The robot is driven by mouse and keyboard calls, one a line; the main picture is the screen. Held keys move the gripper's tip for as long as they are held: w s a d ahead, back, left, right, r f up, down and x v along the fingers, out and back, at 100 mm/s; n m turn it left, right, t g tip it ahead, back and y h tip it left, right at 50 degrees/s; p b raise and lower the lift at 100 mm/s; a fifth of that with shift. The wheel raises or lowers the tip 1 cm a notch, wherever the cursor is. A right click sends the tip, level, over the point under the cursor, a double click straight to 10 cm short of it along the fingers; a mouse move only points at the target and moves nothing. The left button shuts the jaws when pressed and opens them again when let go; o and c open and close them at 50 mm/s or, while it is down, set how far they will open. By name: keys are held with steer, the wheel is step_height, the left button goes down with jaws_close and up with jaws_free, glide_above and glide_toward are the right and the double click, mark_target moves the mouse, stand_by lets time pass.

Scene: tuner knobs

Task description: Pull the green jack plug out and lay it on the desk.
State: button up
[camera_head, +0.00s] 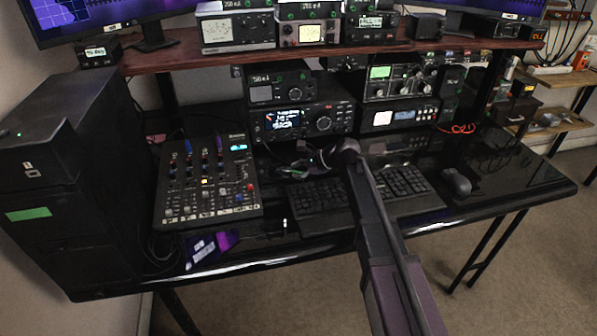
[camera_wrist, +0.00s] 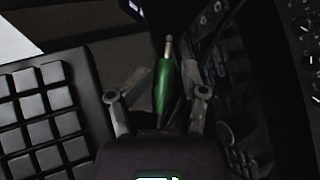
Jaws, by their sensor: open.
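The green jack plug (camera_wrist: 161,88) shows in the wrist view, with its bare metal tip pointing up the picture. No socket surrounds the tip. My gripper (camera_wrist: 156,97) is open, with one finger on each side of the green body and a gap to each. I cannot tell whether the plug rests fully on the desk. In the head view my arm reaches over the keyboard, and its end is near the gap between keyboard and radios; I cannot make out the plug there.
The keyboard (camera_head: 408,187) also shows at left in the wrist view (camera_wrist: 38,112). A mixer (camera_head: 208,180) stands left and a mouse (camera_head: 456,182) lies right. Radios (camera_head: 302,122) line the back under a shelf (camera_head: 190,55). A knobbed panel is close at right in the wrist view (camera_wrist: 303,40).

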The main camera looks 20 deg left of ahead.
steer(key=shift+w+r+p, duration=0.1)
steer(key=shift+r+p, duration=0.15)
steer(key=shift+p, duration=0.05)
steer(key=shift+r+p, duration=1.1)
steer(key=shift+r, duration=0.2)
steer(key=o, duration=0.6)
steer(key=shift+c, duration=0.2)
stand_by(0.3)
